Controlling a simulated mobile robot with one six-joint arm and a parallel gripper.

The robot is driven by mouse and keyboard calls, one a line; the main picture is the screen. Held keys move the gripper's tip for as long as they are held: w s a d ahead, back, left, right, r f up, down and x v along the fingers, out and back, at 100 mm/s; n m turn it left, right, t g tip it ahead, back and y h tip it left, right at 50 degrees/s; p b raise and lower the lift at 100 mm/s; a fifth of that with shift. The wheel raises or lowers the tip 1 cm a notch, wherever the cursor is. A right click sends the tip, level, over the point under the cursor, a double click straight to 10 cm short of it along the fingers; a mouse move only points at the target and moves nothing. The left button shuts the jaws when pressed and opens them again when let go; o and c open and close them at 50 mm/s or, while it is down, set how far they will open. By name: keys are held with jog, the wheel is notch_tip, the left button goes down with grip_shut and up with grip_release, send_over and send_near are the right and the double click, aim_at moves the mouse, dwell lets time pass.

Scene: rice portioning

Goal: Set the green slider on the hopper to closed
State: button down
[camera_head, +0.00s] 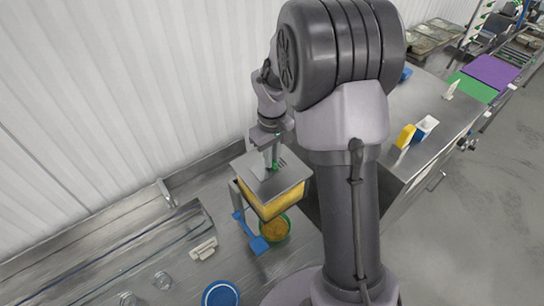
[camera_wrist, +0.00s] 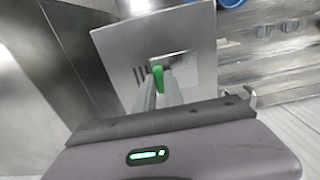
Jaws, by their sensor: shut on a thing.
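The hopper (camera_head: 267,205) is a box with a grey metal top plate and yellow contents showing at its sides, standing on the steel counter. Its top plate (camera_wrist: 118,52) fills the middle of the wrist view. The green slider (camera_wrist: 158,75) stands up from the plate, beside a dark slot and several dark marks. My gripper (camera_wrist: 159,82) is shut on the green slider, with its fingers reaching down over the plate. In the head view my gripper (camera_head: 271,160) is above the hopper's top, and its fingertips partly hide the slider.
A green-rimmed bowl with yellow-brown contents (camera_head: 274,229) sits below the hopper. A blue tool (camera_head: 258,244) lies beside it. A white wall (camera_head: 90,90) runs behind.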

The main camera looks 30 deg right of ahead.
jog(key=d, duration=0.2)
jog(key=w+d, duration=0.1)
jog(key=d, duration=0.1)
jog(key=shift+d+p, duration=0.1)
jog(key=shift+p, duration=0.2)
jog(key=c, duration=1.4)
grip_release()
jog(key=shift+d, duration=0.2)
jog(key=shift+c, duration=0.2)
jog(key=shift+a, duration=0.1)
